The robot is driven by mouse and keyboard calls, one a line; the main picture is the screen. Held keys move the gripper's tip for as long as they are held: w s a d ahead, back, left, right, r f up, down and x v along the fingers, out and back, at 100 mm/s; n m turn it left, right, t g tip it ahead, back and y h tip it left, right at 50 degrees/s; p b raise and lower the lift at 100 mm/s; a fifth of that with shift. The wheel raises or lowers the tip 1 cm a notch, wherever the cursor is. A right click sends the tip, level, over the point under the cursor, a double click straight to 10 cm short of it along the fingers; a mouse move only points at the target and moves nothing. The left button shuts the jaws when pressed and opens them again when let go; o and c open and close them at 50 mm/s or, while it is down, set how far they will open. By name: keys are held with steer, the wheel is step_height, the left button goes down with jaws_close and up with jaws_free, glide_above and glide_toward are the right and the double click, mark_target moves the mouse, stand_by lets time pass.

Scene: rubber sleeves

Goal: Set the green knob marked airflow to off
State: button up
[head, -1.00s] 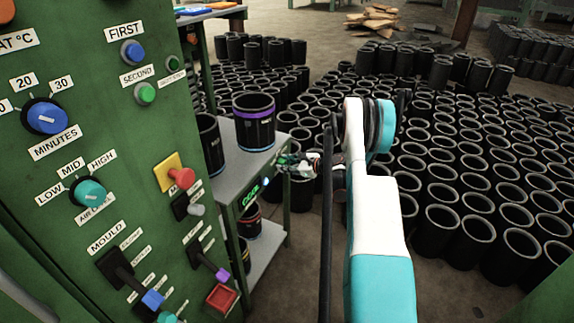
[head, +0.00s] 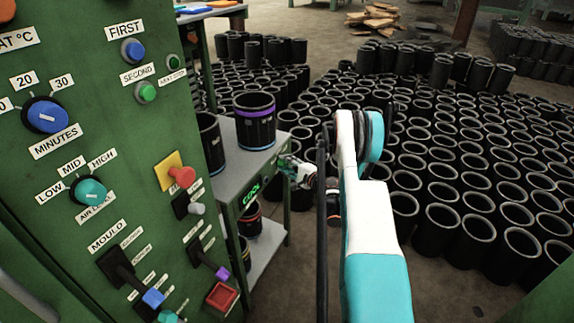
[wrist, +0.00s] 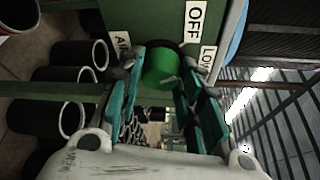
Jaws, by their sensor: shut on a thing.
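The green knob (wrist: 160,69) shows in the wrist view on a green panel, between my two teal fingers. My gripper (wrist: 162,58) is shut on it. Above the knob is a label reading OFF (wrist: 194,25), with LOW to the right and a partly covered label starting AIR to the left. Which mark the knob points to cannot be told. In the head view my gripper (head: 289,170) is at the grey stand (head: 228,178), beside its lit COOL sign (head: 251,197); the knob itself is hidden there.
A large green control panel (head: 60,165) stands at left, with a blue minutes knob (head: 46,117), a teal LOW-MID-HIGH knob (head: 89,191), buttons and levers. Two black sleeves, one purple-banded (head: 255,118), stand on the stand. Many sleeves (head: 470,200) fill the floor at right.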

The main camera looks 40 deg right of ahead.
steer(key=shift+f+n+t, duration=0.15)
steer(key=shift+n+t, duration=0.45)
steer(key=shift+n, duration=0.8)
steer(key=o, duration=1.1)
steer(key=shift+c, duration=0.2)
